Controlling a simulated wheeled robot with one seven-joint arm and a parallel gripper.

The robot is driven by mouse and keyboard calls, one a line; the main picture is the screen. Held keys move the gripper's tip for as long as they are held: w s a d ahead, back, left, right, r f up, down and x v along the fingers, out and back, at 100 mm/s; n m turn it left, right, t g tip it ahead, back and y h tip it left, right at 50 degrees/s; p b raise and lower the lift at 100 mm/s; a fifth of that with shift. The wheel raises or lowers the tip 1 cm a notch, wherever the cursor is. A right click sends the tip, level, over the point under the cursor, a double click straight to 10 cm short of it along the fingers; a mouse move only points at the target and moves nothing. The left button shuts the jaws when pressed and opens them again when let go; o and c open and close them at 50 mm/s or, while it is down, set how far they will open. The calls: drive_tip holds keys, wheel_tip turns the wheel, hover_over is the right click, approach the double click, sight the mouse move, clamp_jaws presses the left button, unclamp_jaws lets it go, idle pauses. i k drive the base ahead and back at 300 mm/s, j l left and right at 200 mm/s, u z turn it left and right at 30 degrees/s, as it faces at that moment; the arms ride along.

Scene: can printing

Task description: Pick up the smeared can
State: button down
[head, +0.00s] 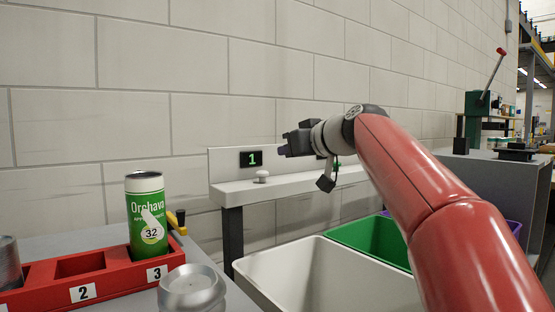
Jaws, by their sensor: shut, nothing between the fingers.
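A green and white can (148,212) stands upright in slot 3 of the red rack (120,279) at the lower left. Its label reads "Orchava" and "32", and a pale slanted streak crosses the print. A plain silver can (192,290) stands in front of the rack, cut off by the lower edge. Another silver can (8,262) is partly visible at the far left in the rack. My gripper (283,146) is shut and empty, raised in front of the wall, well to the right of and above the green can.
A white bin (262,268) and a green bin (345,236) stand below my arm. A white shelf (235,192) with a display reading "1" (251,159) is behind them. A green lever press (480,120) stands at the right. Rack slot 2 looks empty.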

sight(145, 197)
drive_tip(key=k+l, duration=0.85)
